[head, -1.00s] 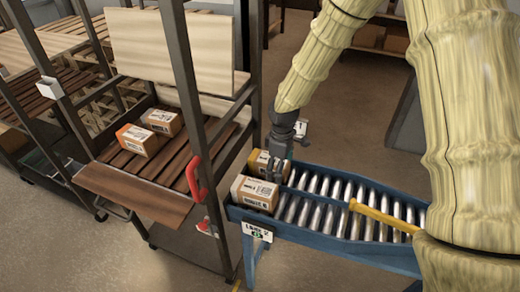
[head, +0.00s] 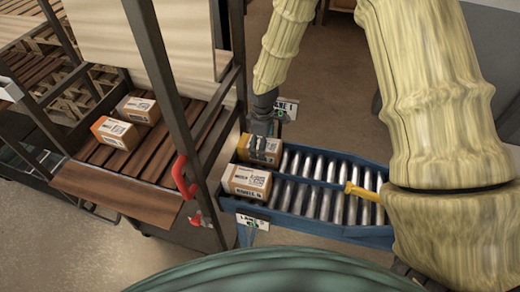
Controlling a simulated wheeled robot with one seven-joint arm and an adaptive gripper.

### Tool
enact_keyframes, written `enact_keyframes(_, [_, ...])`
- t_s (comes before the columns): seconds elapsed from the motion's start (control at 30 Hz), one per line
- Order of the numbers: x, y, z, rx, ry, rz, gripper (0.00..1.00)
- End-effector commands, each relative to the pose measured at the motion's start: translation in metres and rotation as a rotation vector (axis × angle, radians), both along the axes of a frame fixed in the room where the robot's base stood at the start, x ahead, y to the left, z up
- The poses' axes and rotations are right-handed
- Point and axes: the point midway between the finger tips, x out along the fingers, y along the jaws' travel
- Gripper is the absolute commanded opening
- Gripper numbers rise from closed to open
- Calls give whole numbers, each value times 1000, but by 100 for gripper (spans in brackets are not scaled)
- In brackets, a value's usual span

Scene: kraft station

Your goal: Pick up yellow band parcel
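The parcel with a yellow-orange side (head: 244,146) sits at the left end of the far lane of the blue roller conveyor (head: 318,232). My gripper (head: 263,152) is down at this parcel, with its grey fingers in front of or against its label face. Whether the fingers are closed on it is too small to tell. A second parcel, brown with a white label band (head: 247,182), sits at the left end of the near lane, just in front of the first.
A dark rack (head: 165,70) with a red handle (head: 184,177) stands left of the conveyor. Its slatted shelf holds an orange-ended parcel (head: 114,133) and a brown parcel (head: 138,110). A yellow bar (head: 362,193) lies across the conveyor's right part. The rollers between are clear.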

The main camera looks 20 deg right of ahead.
Motion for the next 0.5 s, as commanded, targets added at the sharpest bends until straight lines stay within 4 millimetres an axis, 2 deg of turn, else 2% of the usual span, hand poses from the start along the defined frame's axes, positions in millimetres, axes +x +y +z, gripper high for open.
enact_keyframes(0.17, [15, 0, -15, 0, 18, -2, 89])
enact_keyframes(0.5, [9, 1, -42, 0, 13, -3, 89])
